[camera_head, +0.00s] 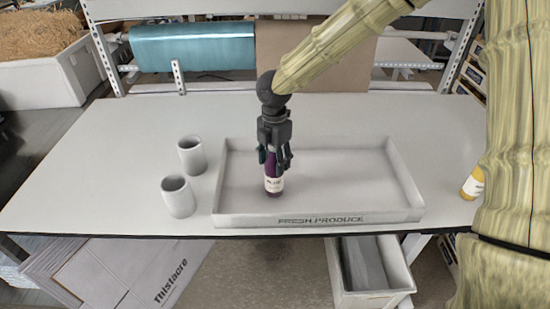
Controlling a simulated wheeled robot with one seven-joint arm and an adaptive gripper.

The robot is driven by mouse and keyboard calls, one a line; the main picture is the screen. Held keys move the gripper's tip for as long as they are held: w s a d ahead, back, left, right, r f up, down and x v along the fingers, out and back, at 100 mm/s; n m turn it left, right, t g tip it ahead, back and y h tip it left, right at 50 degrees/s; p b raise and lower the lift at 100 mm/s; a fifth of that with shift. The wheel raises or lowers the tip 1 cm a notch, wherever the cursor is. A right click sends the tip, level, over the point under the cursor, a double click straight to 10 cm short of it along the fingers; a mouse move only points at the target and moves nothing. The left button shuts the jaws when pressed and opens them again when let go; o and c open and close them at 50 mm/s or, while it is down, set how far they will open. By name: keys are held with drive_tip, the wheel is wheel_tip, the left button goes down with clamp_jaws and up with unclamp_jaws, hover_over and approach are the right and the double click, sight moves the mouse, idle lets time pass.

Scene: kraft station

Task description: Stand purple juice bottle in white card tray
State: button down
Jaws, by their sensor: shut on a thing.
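The purple juice bottle (273,185), with a pale label, is upright over the left part of the white card tray (318,220). My gripper (274,160) points down from above and is shut on the upper part of the bottle, hiding its top. The bottle's base shows inside the tray outline, near the front wall. I cannot tell whether the base touches the tray floor. The tray is shallow, marked "FRESH PRODUCE" on its front wall, and looks otherwise empty.
Two white cups (191,155) (178,197) stand left of the tray. A yellow bottle (473,184) is at the right, partly hidden by my arm. A teal roll (193,46) and a brown board (315,65) are behind the table (110,150). The left tabletop is clear.

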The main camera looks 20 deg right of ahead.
drive_tip(key=c, duration=0.6)
unclamp_jaws()
drive_tip(key=shift+o, duration=0.2)
drive_tip(key=shift+r, duration=0.1)
drive_tip(key=shift+r+p, duration=3.95)
drive_tip(key=shift+r, duration=2.5)
